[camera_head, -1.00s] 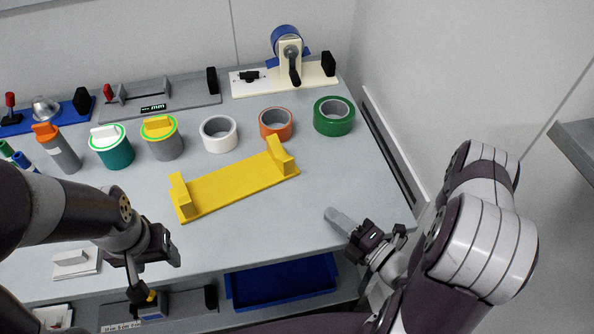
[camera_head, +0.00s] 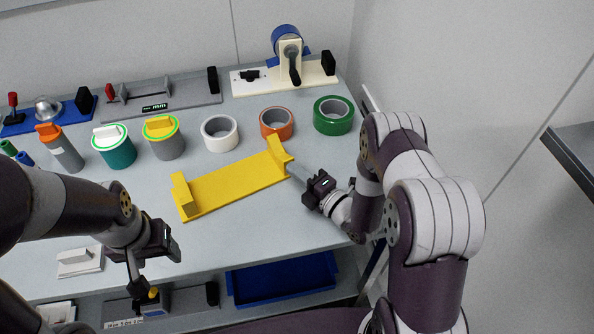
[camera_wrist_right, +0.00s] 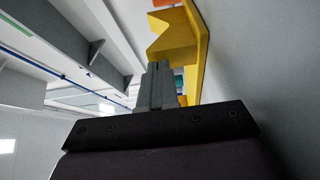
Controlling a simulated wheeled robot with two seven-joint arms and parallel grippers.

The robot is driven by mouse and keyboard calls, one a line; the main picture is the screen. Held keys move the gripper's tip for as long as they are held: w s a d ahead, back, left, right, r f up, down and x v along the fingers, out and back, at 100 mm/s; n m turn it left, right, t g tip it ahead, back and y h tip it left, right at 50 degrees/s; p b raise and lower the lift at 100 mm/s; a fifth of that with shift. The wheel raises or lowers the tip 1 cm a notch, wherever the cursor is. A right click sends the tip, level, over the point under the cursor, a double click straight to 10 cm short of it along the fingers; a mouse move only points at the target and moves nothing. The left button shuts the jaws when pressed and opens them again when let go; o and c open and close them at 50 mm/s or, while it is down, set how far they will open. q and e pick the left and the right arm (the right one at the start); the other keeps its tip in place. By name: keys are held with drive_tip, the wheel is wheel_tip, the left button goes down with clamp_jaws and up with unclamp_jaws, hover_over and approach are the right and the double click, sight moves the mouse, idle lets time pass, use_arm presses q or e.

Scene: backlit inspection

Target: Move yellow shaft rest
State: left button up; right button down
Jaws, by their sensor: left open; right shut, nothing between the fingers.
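The yellow shaft rest (camera_head: 232,188) lies on the grey table, a flat bar with a notched upright block at each end. My right gripper (camera_head: 294,172) is shut and empty, its fingertips close to the shaft rest's right end block. In the right wrist view the shut fingers (camera_wrist_right: 157,85) point toward the yellow end block (camera_wrist_right: 178,38); I cannot tell whether they touch it. My left gripper (camera_head: 134,288) is open and empty, at the table's front edge to the lower left, away from the shaft rest.
White (camera_head: 220,133), orange (camera_head: 277,123) and green (camera_head: 333,115) tape rolls stand behind the shaft rest. Lidded canisters (camera_head: 115,147) stand left of them. A tape dispenser (camera_head: 289,75) is at the back. A blue tray (camera_head: 283,280) sits below the table. The table right of the shaft rest's front is mostly clear.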

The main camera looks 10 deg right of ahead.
sight(293, 159)
drive_tip(key=shift+w+d+f+b, duration=0.1)
drive_tip(key=shift+w+b, duration=0.15)
drive_tip(key=shift+b, duration=0.05)
drive_tip(key=shift+w+d+b, duration=0.25)
drive_tip(key=shift+w+b, duration=0.35)
drive_tip(key=shift+w, duration=0.7)
